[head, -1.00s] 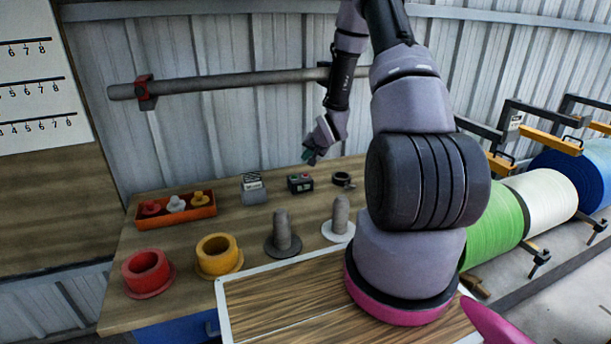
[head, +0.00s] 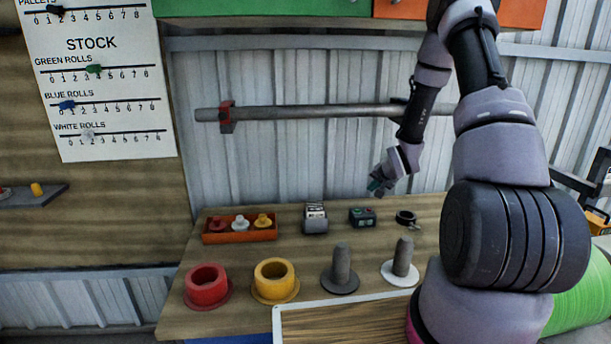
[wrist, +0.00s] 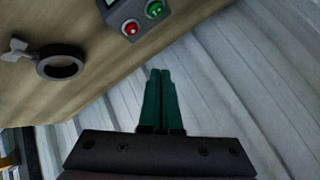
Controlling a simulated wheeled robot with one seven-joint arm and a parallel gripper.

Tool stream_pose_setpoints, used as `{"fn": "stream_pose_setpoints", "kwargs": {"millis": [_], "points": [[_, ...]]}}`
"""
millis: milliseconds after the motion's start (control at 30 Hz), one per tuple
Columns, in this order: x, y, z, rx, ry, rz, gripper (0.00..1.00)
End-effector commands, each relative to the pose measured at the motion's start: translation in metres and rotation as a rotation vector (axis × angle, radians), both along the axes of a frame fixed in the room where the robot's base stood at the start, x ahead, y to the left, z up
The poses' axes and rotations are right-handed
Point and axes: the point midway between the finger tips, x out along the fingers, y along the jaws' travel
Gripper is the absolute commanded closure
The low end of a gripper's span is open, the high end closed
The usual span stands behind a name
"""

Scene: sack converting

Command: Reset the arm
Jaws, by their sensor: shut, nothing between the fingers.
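My gripper (head: 376,186) hangs above the back part of the wooden workbench, in front of the corrugated wall, at the end of my raised arm. In the wrist view its two green fingers (wrist: 161,100) are together with nothing between them. The fingers point past the back edge of the bench. A small control box (head: 362,217) with a red and a green button stands on the bench below the gripper; it also shows at the top of the wrist view (wrist: 138,14). A black ring clamp (head: 405,217) lies to its right and shows in the wrist view (wrist: 60,66).
On the bench (head: 230,318) stand a red ring (head: 207,284), a yellow ring (head: 274,279), two grey posts (head: 342,270) and an orange tray (head: 240,236) of small pieces. A horizontal bar (head: 310,113) runs along the wall. A stock chart (head: 100,110) hangs left.

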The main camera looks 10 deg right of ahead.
Motion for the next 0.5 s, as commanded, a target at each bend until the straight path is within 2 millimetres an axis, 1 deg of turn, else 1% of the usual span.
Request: {"fn": "stream_pose_setpoints", "kwargs": {"millis": [33, 67, 167, 200, 267, 300, 367, 400, 467, 500], "points": [[0.001, 0.0, 0.013, -0.014, -0.003, 0.003, 1.0], [0.0, 0.0, 0.022, -0.023, -0.001, 0.005, 1.0], [-0.005, 0.001, 0.061, -0.07, 0.01, 0.012, 1.0], [-0.009, 0.001, 0.08, -0.09, 0.018, 0.014, 1.0], [-0.018, 0.003, 0.108, -0.119, 0.029, 0.019, 1.0], [-0.024, 0.005, 0.127, -0.136, 0.037, 0.022, 1.0], [-0.036, 0.008, 0.153, -0.16, 0.049, 0.028, 1.0], [-0.045, 0.011, 0.17, -0.173, 0.055, 0.031, 1.0], [-0.06, 0.014, 0.194, -0.19, 0.068, 0.037, 1.0], [-0.07, 0.018, 0.211, -0.199, 0.073, 0.042, 1.0]]}}
